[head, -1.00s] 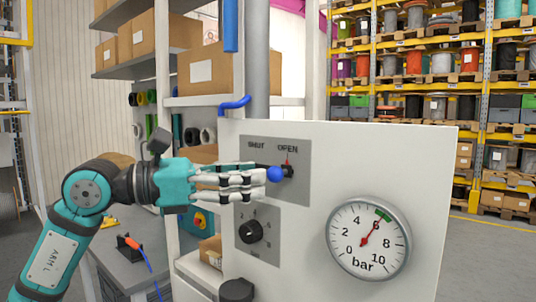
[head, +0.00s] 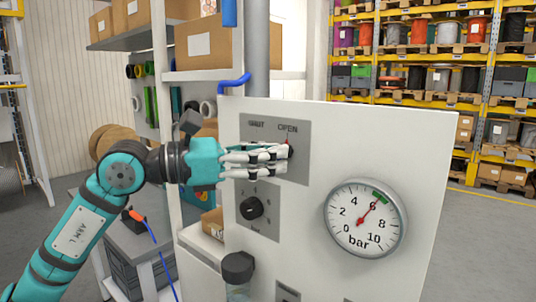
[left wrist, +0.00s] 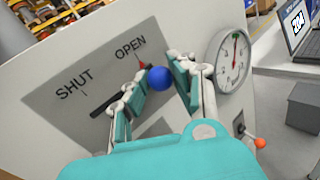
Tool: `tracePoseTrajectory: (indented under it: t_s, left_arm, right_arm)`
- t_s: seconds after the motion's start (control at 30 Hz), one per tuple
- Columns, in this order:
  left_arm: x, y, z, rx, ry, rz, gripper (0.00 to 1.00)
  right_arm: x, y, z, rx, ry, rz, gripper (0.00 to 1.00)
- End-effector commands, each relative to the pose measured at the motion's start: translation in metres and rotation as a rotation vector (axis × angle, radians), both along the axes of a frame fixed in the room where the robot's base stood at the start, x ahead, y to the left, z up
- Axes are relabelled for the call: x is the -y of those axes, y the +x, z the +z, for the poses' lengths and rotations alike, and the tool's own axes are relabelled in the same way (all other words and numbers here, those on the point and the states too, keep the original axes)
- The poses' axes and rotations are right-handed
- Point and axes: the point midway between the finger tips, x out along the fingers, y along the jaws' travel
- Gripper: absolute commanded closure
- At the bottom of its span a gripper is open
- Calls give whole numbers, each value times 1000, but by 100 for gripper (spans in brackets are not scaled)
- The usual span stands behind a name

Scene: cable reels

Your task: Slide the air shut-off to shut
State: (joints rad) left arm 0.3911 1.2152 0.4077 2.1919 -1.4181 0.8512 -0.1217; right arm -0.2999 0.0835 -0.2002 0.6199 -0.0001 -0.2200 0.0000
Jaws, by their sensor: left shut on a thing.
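The air shut-off is a sliding lever with a blue ball knob (left wrist: 159,78), on a grey plate (left wrist: 65,107) lettered SHUT and OPEN. In the left wrist view the knob and its red pointer (left wrist: 143,63) are at the OPEN end of a dark slot, which runs toward SHUT. My left gripper (left wrist: 161,80) has a finger on each side of the knob and is shut on it. In the head view my left gripper (head: 286,159) covers the knob, with its fingertips below OPEN. The right gripper is not in view.
The white panel (head: 310,240) also carries a black dial knob (head: 251,207) below the plate and a pressure gauge (head: 366,220) reading about 6 bar. A blue pipe (head: 234,83) runs at the panel's top left. Shelving (head: 180,75) stands behind.

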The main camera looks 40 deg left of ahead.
Motion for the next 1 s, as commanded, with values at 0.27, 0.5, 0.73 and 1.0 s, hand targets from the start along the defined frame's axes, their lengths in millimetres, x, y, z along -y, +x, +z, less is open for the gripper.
tracePoseTrajectory:
  t_s: [0.27, 0.5, 0.73, 1.0]
  left_arm:
    - [0, 0, 0, 0, 0, 0, 100]
    - [-19, 3, -5, 0, -1, 7, 100]
    - [-64, 6, -2, 1, -3, 6, 100]
    - [-75, 6, 0, 1, 0, 3, 100]
  right_arm:
    - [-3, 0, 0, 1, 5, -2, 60]
    - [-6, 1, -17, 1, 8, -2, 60]
    - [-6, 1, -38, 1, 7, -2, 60]
    - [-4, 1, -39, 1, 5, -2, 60]
